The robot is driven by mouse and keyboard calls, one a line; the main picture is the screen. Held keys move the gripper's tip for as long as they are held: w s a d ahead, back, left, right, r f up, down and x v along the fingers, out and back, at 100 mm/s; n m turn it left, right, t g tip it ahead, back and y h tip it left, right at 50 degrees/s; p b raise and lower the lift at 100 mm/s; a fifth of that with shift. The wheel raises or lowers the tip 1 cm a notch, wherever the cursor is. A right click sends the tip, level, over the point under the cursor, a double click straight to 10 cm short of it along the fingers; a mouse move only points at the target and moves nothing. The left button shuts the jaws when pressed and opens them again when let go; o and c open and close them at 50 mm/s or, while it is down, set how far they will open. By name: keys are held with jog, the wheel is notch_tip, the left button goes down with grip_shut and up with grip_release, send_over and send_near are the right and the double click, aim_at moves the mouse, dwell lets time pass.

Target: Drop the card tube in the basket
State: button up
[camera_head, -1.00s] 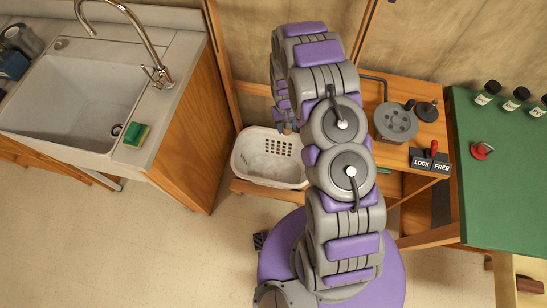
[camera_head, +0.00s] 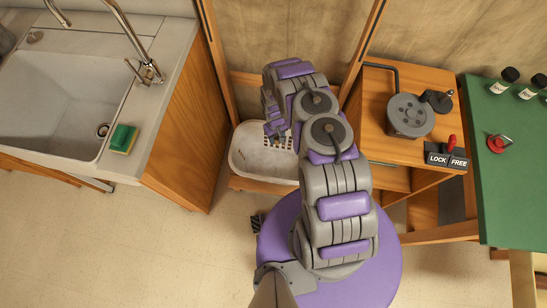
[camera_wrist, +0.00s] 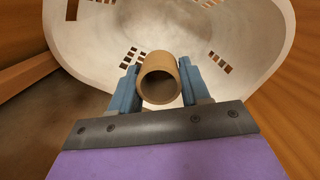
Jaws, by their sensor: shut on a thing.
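The card tube (camera_wrist: 158,77) is a short brown hollow cylinder, seen end-on in the wrist view. My gripper (camera_wrist: 160,84) is shut on it, with a blue finger on each side. The white basket (camera_wrist: 235,25) fills much of the wrist view beyond the tube, its slotted walls showing. In the head view the basket (camera_head: 250,165) stands on a low wooden shelf, and my gripper (camera_head: 277,134) is over its right part. My arm hides part of the basket there. The tube is not clearly visible in the head view.
A sink counter (camera_head: 150,90) with a green sponge (camera_head: 123,138) stands left of the basket. A wooden bench (camera_head: 405,145) with a grey round device (camera_head: 410,115) and a lock/free lever (camera_head: 447,155) is at right. A green table (camera_head: 515,190) is farther right.

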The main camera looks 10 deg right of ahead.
notch_tip(320, 180, down, 6)
jog(key=shift+d+r+b, duration=0.15)
jog(key=shift+r+b, duration=0.05)
jog(key=shift+b, duration=1)
jog(key=o, duration=1.2)
jog(key=shift+d, duration=0.15)
jog(key=shift+c, duration=0.2)
notch_tip(320, 180, up, 17)
jog(key=w+p, duration=0.2)
jog(key=p, duration=0.2)
jog(key=shift+a+r, duration=0.15)
jog(key=shift+a, duration=0.15)
